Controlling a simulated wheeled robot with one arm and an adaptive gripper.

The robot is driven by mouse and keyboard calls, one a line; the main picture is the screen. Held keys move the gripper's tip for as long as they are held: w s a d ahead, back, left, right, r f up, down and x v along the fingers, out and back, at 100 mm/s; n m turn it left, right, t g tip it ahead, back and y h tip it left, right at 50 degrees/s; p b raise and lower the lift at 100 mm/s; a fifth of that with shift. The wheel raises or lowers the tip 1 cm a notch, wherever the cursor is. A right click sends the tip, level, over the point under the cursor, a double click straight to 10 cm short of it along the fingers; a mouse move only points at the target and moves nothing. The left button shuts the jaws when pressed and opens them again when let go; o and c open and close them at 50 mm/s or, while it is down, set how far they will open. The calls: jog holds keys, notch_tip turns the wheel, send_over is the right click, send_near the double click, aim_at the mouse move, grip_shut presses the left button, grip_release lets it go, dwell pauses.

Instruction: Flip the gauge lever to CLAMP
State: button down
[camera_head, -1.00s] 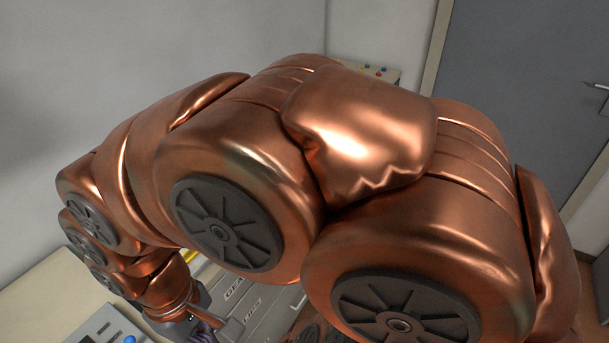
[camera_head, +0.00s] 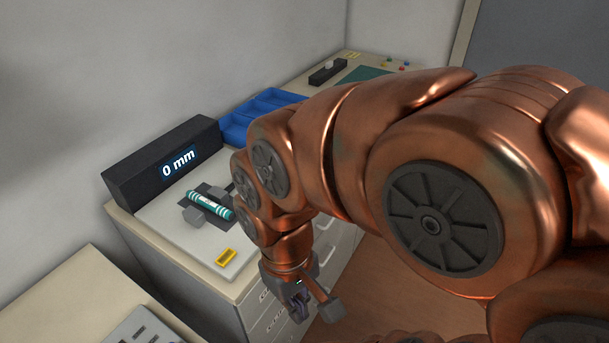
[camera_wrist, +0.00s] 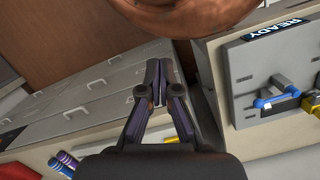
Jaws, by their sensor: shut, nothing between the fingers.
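The gauge is a dark box (camera_head: 165,172) with a display reading 0 mm, behind a pale plate (camera_head: 180,240) on a cabinet. I cannot make out the gauge lever; my arm hides the plate's right side. My gripper (camera_head: 300,298) points down in front of the cabinet's drawers, apart from the gauge. In the wrist view my gripper (camera_wrist: 158,70) is shut and empty.
A blue tray (camera_head: 262,108) stands behind my arm. Another worktop (camera_head: 85,290) is at the lower left.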

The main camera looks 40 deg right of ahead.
jog(key=w+d+r+m+t+y+b, duration=0.1)
jog(key=w+d+r+m+y, duration=0.15)
jog(key=w+m, duration=0.55)
jog(key=w+d+r+m+y+b, duration=0.1)
jog(key=w+d+m+y, duration=0.3)
jog(key=w, duration=0.8)
jog(key=w+d+f+m+t, duration=0.1)
jog(key=d+m, duration=0.3)
jog(key=d, duration=0.5)
jog(key=w+d+f+m+t+y, duration=0.1)
jog(key=d+m+t, duration=0.2)
jog(key=d, duration=0.6)
jog(key=w+d+f+m+t+y+b, duration=0.1)
jog(key=d+f+m+t, duration=0.1)
jog(key=d+m, duration=0.3)
jog(key=d, duration=0.4)
jog(key=shift+f, duration=0.1)
